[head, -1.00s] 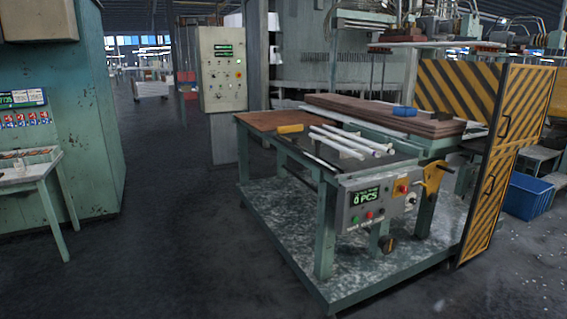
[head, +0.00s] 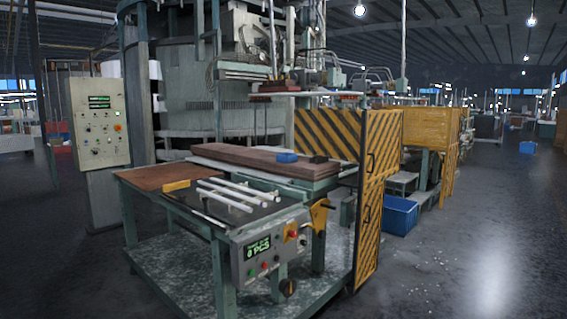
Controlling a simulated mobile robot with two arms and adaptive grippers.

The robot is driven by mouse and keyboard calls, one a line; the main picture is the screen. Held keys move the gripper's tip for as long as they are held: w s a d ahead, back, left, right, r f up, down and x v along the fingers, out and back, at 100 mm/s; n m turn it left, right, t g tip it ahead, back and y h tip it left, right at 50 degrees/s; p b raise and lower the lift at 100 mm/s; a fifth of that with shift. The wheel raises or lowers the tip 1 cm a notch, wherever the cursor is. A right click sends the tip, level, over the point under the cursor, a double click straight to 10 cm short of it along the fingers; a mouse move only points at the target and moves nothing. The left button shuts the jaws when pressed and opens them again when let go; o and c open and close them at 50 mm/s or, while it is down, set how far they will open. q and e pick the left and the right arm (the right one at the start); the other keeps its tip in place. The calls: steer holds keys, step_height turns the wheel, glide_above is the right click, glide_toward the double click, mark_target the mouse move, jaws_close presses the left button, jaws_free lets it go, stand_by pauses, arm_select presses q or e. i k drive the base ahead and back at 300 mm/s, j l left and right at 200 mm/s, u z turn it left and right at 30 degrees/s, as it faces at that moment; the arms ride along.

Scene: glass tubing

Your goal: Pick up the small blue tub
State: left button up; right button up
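A small blue object (head: 287,157), perhaps the small blue tub, sits on the brown boards (head: 235,154) at the back of the workbench in the head view. It is too small to tell its exact shape. A larger blue bin (head: 400,214) stands on the floor to the right, behind the striped yellow panel. Another blue container (head: 527,147) is on the floor far off at the right. Neither of my grippers is in view.
The bench (head: 150,179) holds several white glass tubes (head: 228,198) and a yellow block (head: 176,186). A control box (head: 264,252) is on its front. The striped panel (head: 372,205) blocks its right side. The floor at right is open.

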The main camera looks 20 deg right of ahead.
mark_target(286, 158)
steer(key=l+u, duration=0.2)
steer(key=u, duration=0.15)
steer(key=i+l+u, duration=0.1)
steer(key=l+u, duration=0.45)
steer(key=u, duration=0.2)
steer(key=l+u, duration=0.1)
steer(key=l, duration=0.35)
steer(key=l+u, duration=0.15)
steer(key=l, duration=0.35)
steer(key=k+l+u, duration=0.1)
steer(key=l, duration=0.3)
steer(key=k+l+u, duration=0.1)
steer(key=l, duration=0.35)
steer(key=k+l+u, duration=0.15)
steer(key=l, duration=0.3)
steer(key=k+l+u, duration=0.1)
steer(key=l, duration=0.35)
